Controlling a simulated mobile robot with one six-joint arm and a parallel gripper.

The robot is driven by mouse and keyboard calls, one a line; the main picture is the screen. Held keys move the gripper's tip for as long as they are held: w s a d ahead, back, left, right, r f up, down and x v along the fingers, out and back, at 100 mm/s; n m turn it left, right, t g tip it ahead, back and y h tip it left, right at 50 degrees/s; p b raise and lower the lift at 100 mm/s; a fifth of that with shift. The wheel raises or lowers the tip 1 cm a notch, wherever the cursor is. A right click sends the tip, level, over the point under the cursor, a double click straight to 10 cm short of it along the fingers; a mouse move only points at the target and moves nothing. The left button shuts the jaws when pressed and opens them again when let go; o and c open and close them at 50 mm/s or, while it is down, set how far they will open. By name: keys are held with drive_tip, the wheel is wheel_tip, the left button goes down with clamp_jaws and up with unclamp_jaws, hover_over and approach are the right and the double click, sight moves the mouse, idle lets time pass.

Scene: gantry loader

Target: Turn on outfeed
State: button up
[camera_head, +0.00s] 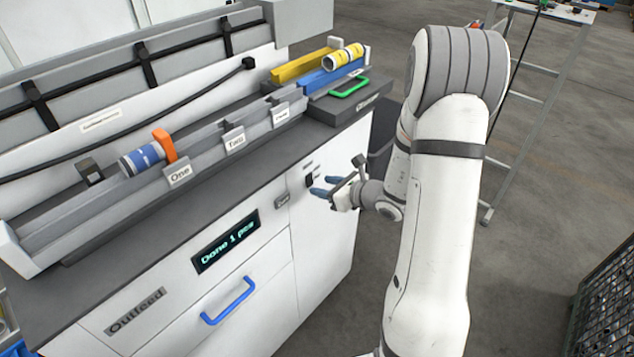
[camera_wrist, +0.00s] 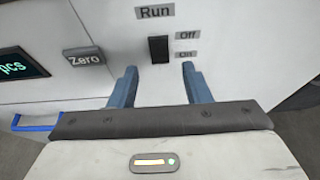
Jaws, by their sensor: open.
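The outfeed unit (camera_head: 300,330) is a white cabinet with a grey top; its front carries an "Outfeed" label (camera_head: 135,312). A black rocker switch (camera_wrist: 158,49) sits on the white front panel under a "Run" label (camera_wrist: 155,11), with "Off" (camera_wrist: 187,35) and "On" (camera_wrist: 186,55) labels to its right. The switch also shows small in the head view (camera_head: 309,181). Which way it is tipped I cannot tell. My gripper (camera_wrist: 160,72) is open and empty, its two blue fingers pointing at the panel, one either side of and just below the switch in the wrist view.
A "Zero" button (camera_wrist: 83,57) is left of the switch. A display (camera_head: 226,241) reads "Done 1 pcs". A blue drawer handle (camera_head: 228,301) sticks out below. A trough (camera_head: 160,185) on top holds a blue cylinder (camera_head: 141,159). A wire crate (camera_head: 605,290) stands at right.

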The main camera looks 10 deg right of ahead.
sight(310, 183)
drive_tip(key=shift+x, duration=1.6)
drive_tip(key=shift+c, duration=0.3)
